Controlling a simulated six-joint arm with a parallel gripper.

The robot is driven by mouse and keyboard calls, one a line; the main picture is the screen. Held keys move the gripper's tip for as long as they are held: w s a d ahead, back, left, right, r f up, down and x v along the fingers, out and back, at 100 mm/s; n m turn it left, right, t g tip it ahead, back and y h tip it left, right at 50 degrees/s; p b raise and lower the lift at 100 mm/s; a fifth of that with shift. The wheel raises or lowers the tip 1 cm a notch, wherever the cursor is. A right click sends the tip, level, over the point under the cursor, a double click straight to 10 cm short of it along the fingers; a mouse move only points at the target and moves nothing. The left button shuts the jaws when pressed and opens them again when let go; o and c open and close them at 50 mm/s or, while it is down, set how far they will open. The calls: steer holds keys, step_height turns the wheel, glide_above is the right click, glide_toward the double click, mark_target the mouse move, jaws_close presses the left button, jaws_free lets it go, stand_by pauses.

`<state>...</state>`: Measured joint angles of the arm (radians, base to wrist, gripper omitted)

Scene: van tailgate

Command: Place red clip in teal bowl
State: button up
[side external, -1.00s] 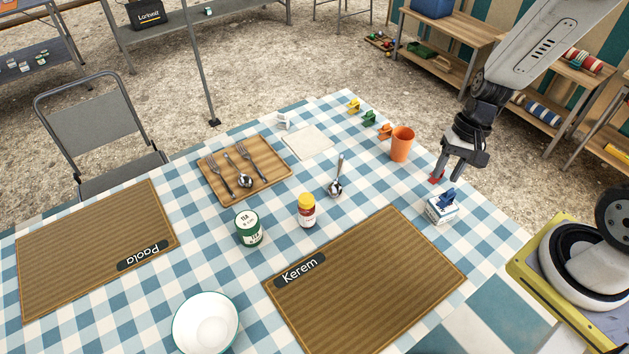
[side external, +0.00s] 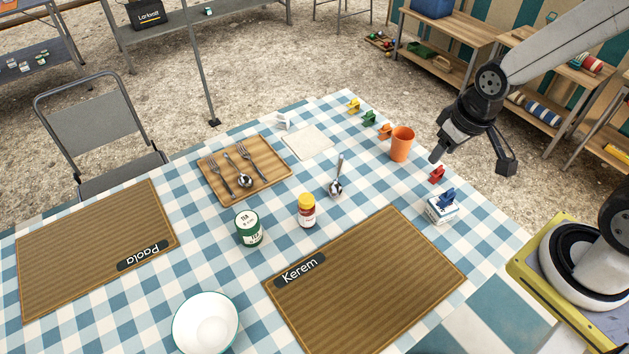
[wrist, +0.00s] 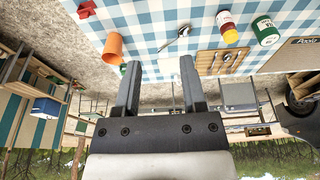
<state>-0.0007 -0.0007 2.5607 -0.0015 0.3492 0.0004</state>
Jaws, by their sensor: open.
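The red clip (side external: 436,174) stands on the checked cloth near the table's right edge. It also shows at the top left of the wrist view (wrist: 86,9). The bowl (side external: 205,322), white with a thin teal rim, sits empty at the front of the table in the side view, far from the clip. It is not in the wrist view. My gripper (side external: 472,163) is above the table's right edge, up and to the right of the clip, tilted. Its fingers are spread with nothing between them, as the wrist view (wrist: 160,68) also shows.
An orange cup (side external: 401,144) stands behind the clip, with orange, green and yellow clips beyond. A white-and-blue box with a blue clip (side external: 446,197) is in front of it.

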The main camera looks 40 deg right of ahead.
steer(key=m+g, duration=0.3)
steer(key=m, duration=1.4)
glide_above(442, 165)
steer(key=f, duration=1.9)
steer(key=shift+w+a+f, duration=0.1)
steer(key=shift+a+f, duration=0.2)
steer(key=shift+f, duration=0.05)
steer(key=shift+d+f, duration=0.25)
steer(key=shift+f, duration=0.05)
steer(key=shift+f, duration=1.3)
steer(key=shift+f, duration=0.1)
